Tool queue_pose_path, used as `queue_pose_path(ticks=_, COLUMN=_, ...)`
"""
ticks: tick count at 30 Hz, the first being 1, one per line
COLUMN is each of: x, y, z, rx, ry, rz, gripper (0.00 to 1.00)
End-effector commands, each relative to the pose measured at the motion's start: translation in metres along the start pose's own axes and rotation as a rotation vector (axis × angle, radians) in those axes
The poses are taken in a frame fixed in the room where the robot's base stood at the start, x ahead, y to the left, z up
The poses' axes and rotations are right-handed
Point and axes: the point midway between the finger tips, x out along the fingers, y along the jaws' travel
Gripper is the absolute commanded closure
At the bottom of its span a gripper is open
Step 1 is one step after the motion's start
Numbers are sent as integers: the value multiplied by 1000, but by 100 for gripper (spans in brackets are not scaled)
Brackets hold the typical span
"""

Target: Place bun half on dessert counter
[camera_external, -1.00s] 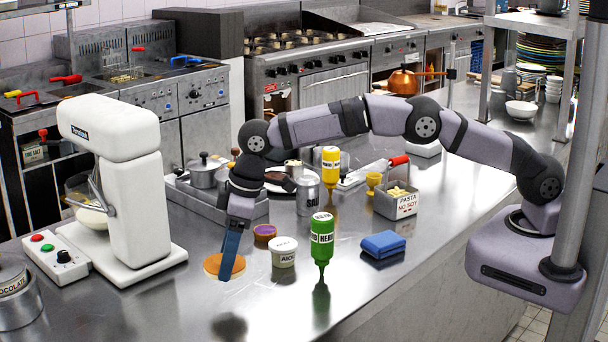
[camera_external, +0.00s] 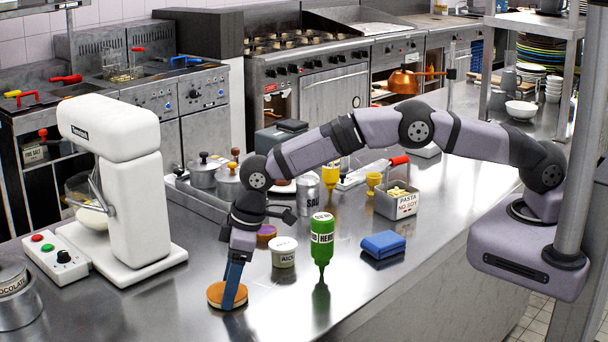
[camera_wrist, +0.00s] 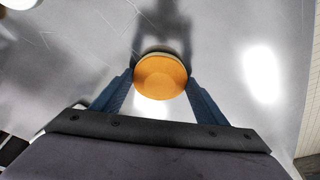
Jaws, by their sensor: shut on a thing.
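The bun half (camera_external: 215,294) is a round, orange-brown disc at the front left of the steel counter (camera_external: 165,310). My gripper (camera_external: 233,290) points down and is shut on it. In the wrist view the bun half (camera_wrist: 160,76) sits between the two blue fingers of my gripper (camera_wrist: 160,84). It is at or just above the counter surface; I cannot tell whether it touches. A darker edge shows along its far side in the wrist view.
A white mixer (camera_external: 130,200) stands to the left. A white tub (camera_external: 284,252), a green bottle (camera_external: 322,240) and a blue cloth (camera_external: 383,244) are to the right. Pots (camera_external: 204,172) stand in a tray behind. The counter front is clear.

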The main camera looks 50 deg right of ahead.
Motion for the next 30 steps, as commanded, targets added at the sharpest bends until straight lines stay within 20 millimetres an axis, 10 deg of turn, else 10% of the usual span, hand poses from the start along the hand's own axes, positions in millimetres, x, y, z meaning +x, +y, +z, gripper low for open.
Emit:
queue_pose_path(ticks=7, x=4, y=0, z=1, rx=0, ry=0, rz=0, gripper=55)
queue_pose_path(ticks=8, x=4, y=0, z=1, rx=0, ry=0, rz=0, gripper=31)
queue_pose_path(ticks=10, x=3, y=0, z=1, rx=0, ry=0, rz=0, gripper=15)
queue_pose_path(ticks=30, x=-23, y=0, z=-1, rx=0, ry=3, rz=0, gripper=15)
